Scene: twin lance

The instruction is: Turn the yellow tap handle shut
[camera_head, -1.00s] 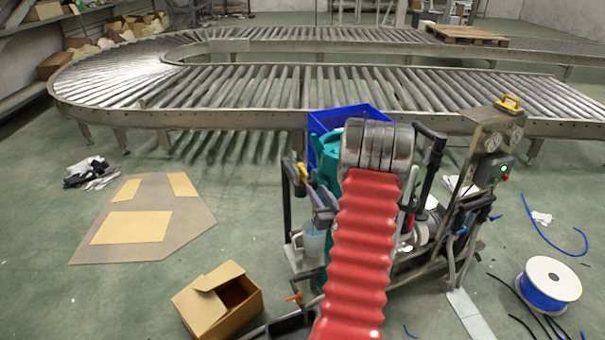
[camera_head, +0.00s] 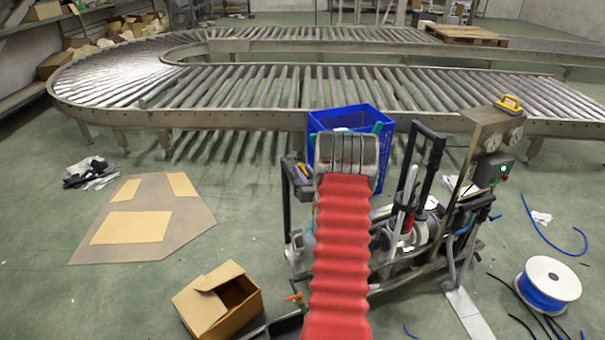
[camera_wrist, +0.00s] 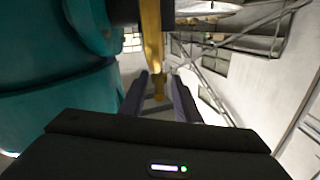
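The yellow tap handle (camera_wrist: 152,45) comes down from the top of the wrist view as an upright bar. Its lower end is between the two dark fingers of my gripper (camera_wrist: 160,98), which are apart. I cannot tell whether either finger touches it. In the head view my red-sleeved arm hides most of the tap area. A purple-grey finger of my gripper and a small bit of yellow show just left of the arm's end.
A large teal tank (camera_wrist: 50,75) stands close on the left in the wrist view. A blue crate (camera_head: 345,118) is behind the arm, before the roller conveyor (camera_head: 250,95). An open cardboard box (camera_head: 218,300) lies at front left; a cable spool (camera_head: 549,283) is at right.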

